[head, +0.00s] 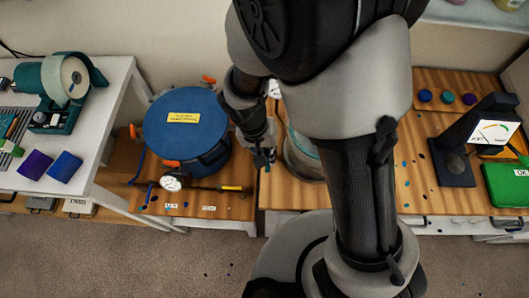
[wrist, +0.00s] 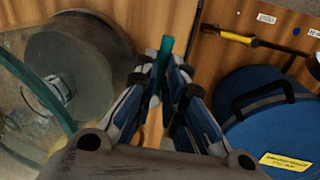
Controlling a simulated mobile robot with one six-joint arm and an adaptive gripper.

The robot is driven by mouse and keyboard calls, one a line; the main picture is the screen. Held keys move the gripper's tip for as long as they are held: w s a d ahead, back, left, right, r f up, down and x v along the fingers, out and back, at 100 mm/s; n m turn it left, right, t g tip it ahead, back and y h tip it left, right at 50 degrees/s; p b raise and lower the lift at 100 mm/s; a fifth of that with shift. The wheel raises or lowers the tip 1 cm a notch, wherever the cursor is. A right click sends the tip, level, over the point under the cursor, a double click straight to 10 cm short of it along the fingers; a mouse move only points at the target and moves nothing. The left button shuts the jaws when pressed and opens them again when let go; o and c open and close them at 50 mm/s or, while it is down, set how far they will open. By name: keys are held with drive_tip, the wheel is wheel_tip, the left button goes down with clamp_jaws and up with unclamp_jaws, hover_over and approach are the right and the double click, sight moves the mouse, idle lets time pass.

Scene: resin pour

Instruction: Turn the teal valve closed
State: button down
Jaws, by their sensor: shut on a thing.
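The teal valve shows in the wrist view as a narrow upright teal handle (wrist: 165,52) between my fingertips. My gripper (wrist: 166,75) is shut on this handle, with a finger on each side of it. In the head view my gripper (head: 263,158) is low at the gap between the blue lidded pot (head: 184,125) and a grey cylindrical vessel (head: 302,158). The valve cannot be made out clearly there. Its body and the handle's lower part are hidden by my fingers.
A pressure gauge (head: 172,182) and a yellow-handled tool (head: 232,188) are at the pot's front. A clear vessel with a teal rim (wrist: 48,98) is close on the wrist view's left. A white table (head: 105,120) with purple and blue blocks stands left.

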drive_tip(key=shift+d+n, duration=0.15)
drive_tip(key=shift+n, duration=0.35)
drive_tip(key=c, duration=1.7)
unclamp_jaws()
drive_tip(key=shift+o, duration=0.2)
wheel_tip(320, 180, up, 12)
drive_tip(key=a, duration=0.2)
drive_tip(key=shift+a, duration=0.15)
